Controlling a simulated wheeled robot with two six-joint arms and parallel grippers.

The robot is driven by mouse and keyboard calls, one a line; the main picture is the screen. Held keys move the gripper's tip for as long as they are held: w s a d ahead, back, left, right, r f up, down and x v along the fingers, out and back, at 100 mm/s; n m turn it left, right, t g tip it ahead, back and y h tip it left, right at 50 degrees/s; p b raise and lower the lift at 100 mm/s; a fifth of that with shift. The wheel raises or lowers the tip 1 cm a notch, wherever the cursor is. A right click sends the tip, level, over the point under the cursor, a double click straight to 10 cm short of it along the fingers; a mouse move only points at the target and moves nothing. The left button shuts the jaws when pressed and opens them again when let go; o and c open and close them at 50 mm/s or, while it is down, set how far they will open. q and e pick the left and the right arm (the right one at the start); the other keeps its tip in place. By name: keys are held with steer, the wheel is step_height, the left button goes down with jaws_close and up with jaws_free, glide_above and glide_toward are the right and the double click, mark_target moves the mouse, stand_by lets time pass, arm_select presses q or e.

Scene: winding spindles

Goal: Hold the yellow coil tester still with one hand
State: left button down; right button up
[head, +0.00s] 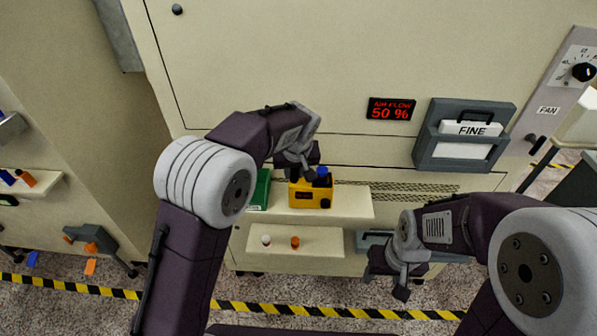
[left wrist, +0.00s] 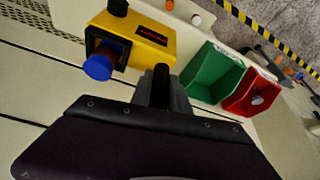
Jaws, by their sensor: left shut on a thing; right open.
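The yellow coil tester (head: 312,198) stands on the upper cream shelf of the machine. It has a small dark display with red characters, a black knob, and a blue piece (head: 322,177) at a dark socket. The tester also shows in the left wrist view (left wrist: 152,36), with the blue piece (left wrist: 98,67) near its left end. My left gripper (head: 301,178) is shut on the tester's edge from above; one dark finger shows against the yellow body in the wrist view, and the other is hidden. My right gripper (head: 392,286) is open and empty, lower right, apart from the tester.
A green bin (left wrist: 208,75) and a red bin (left wrist: 251,92) sit beside the tester. A lower shelf (head: 340,243) holds a white and an orange small piece (head: 295,242). A grey holder marked FINE (head: 464,148) is on the panel. The upper shelf right of the tester is clear.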

steer(key=shift+f+b, duration=0.4)
stand_by(0.8)
stand_by(0.4)
jaws_close()
stand_by(1.6)
